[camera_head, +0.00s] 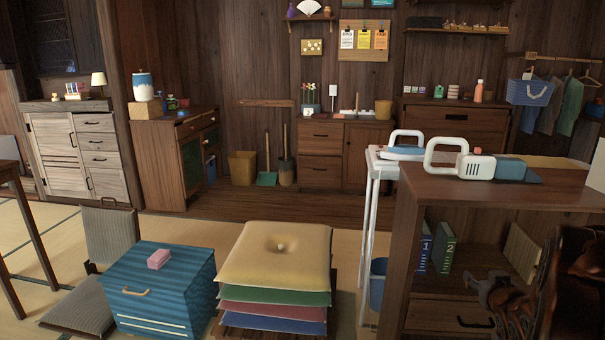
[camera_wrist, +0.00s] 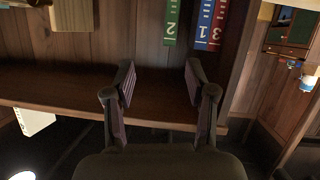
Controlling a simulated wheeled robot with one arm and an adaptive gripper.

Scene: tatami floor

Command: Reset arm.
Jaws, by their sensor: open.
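My gripper (camera_wrist: 160,85) is in the wrist view, its two dark fingers spread apart with nothing between them. It faces the open front of a wooden shelf unit (camera_head: 418,215), whose board (camera_wrist: 60,88) lies behind the fingers in the wrist view. The wrist picture is upside down. A green book marked 2 (camera_head: 444,254) and a blue book marked 1 (camera_head: 423,248) stand inside the shelf, apart from my fingers. The green book (camera_wrist: 173,22) and the blue book (camera_wrist: 205,20) also show in the wrist view. My arm partly hides the shelf at lower right in the head view.
A white handled device (camera_head: 470,163) sits on the shelf top. A white stand (camera_head: 368,215) is just left of it. Tatami floor (camera_head: 215,225) shows between the furniture.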

